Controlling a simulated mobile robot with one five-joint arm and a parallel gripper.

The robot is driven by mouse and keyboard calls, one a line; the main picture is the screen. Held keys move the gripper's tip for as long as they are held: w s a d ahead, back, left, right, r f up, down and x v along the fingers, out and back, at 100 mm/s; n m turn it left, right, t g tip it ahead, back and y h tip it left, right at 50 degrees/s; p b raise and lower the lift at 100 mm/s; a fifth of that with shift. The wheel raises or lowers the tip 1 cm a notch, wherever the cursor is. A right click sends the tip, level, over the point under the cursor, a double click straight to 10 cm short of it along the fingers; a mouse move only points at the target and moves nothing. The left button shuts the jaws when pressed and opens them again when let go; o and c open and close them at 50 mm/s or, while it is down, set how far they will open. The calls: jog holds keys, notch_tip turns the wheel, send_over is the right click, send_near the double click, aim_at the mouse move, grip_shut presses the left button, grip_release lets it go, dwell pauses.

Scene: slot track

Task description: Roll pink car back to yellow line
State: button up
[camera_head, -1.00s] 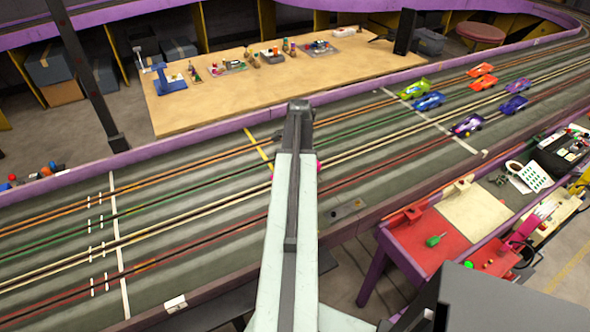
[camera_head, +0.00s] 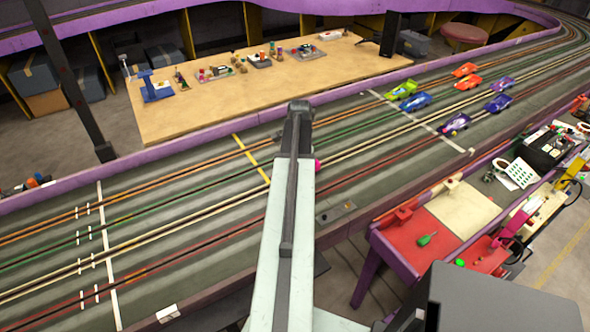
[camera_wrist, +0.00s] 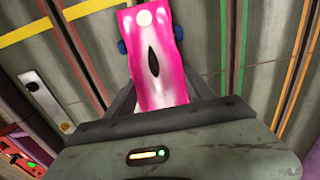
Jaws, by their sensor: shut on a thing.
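The pink car (camera_wrist: 160,55) fills the upper middle of the wrist view, with a white round spot, a dark slit and a blue wheel. My gripper (camera_wrist: 158,88) is shut on it, its dark fingers along the car's sides. In the head view my arm hides the gripper and nearly all of the car; only a bit of pink (camera_head: 317,164) shows at the arm's right edge. The yellow line (camera_head: 252,158) crosses the track lanes left of my arm, with the pink bit to its right. A yellow line also shows at the upper left of the wrist view (camera_wrist: 90,9).
Several other cars, including a green car (camera_head: 401,90) and a purple car (camera_head: 455,123), stand up the track near a white line (camera_head: 415,113). A purple wall edges the track. A red-topped bench (camera_head: 410,240) stands at the right. The lanes left of the yellow line are clear.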

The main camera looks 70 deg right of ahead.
jog(key=shift+s+d, duration=0.2)
jog(key=shift+d, duration=0.1)
jog(key=o, duration=1.6)
jog(key=shift+o, duration=0.2)
notch_tip(320, 180, up, 8)
jog(key=p, duration=0.8)
jog(key=shift+f, duration=0.1)
